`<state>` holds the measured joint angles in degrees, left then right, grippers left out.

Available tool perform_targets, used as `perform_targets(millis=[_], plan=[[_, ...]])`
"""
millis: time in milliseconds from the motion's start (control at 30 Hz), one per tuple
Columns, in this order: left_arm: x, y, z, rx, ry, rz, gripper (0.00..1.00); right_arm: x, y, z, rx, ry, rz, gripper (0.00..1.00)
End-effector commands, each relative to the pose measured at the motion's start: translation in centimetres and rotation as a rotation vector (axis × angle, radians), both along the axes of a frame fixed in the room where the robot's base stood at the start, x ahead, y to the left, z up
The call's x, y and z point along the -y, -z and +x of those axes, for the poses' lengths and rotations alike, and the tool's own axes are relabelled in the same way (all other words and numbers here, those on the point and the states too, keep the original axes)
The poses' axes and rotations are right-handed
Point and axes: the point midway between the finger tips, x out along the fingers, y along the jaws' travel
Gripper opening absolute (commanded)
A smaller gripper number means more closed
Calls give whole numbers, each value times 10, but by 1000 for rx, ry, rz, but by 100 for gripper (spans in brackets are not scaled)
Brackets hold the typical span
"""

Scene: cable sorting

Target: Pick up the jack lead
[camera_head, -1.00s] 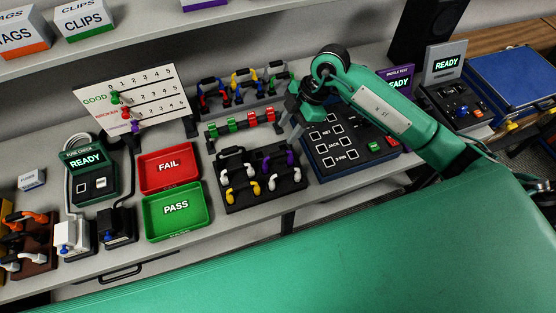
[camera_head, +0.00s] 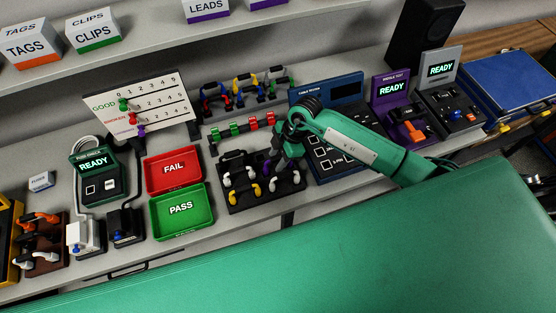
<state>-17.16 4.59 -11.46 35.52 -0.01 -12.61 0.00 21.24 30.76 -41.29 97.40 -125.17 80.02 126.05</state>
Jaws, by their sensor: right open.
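A black rack (camera_head: 240,208) on the bench holds several short leads with black grips and white, yellow or purple plugs. A purple-plugged lead (camera_head: 267,168) sits on its right side, partly covered by my right gripper (camera_head: 284,166). My right gripper is open and points down at the right side of this rack, close to that lead; I cannot tell whether it touches. No readable label shows which lead is the jack lead. My left gripper is not in view.
The red FAIL tray (camera_head: 173,186) and green PASS tray (camera_head: 181,223) lie left of the rack, both empty. The blue cable tester (camera_head: 345,172) is at the right, partly behind my arm. Another lead rack (camera_head: 242,110) stands behind. A shelf (camera_head: 150,57) hangs above.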

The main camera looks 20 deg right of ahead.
Motion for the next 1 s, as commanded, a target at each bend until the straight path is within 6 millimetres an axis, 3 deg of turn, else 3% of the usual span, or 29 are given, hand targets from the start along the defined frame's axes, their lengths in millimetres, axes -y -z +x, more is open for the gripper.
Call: perform_targets(millis=[200, 400, 600, 633, 1000], plan=[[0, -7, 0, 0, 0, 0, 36, -7, 16, 0, 0, 0, 0, 42], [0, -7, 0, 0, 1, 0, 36, -7, 17, 0, 1, 0, 0, 42], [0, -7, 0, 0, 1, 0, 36, -7, 17, 0, 1, 0, 0, 3], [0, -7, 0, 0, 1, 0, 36, -7, 17, 0, 1, 0, 0, 0], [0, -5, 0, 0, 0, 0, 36, -7, 13, 0, 2, 0, 0, 0]])
